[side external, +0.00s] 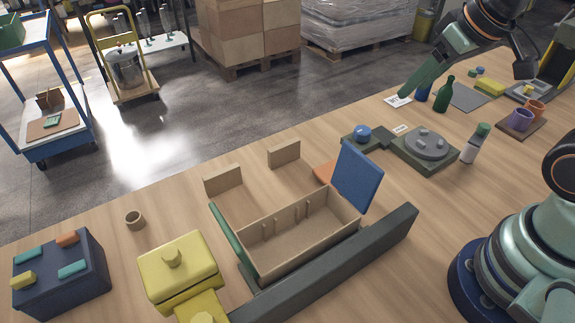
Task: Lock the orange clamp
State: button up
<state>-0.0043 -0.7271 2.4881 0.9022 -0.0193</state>
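An orange flat piece (325,172) shows on the table, partly hidden behind the upright blue panel (357,177) at the right end of an open wooden box (300,235). My gripper (405,93) points down and left at the upper right, near a small white card and well away from both orange pieces. Only its green side shows clearly, so I cannot tell its opening. Nothing is visibly held.
A dark rail (330,270) runs in front of the box. A yellow box-shaped device (178,270) stands left of it. A dark green turntable unit (425,148), a white bottle (475,143) and a green bottle (443,95) stand at right. The table's left-centre is mostly clear.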

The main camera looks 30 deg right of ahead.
jog(key=w+a+f+n+g, duration=0.1)
jog(key=f+n, duration=0.2)
jog(key=f, duration=0.4)
jog(key=w+a+f+n+g, duration=0.2)
jog(key=f+n, duration=0.1)
jog(key=f, duration=0.4)
jog(key=w+a+f+n+g, duration=0.2)
jog(key=f, duration=0.5)
jog(key=shift+w+a+f+n, duration=0.15)
jog(key=shift+w+a+n, duration=0.05)
jog(key=shift+n, duration=0.2)
grip_shut()
dwell(0.8)
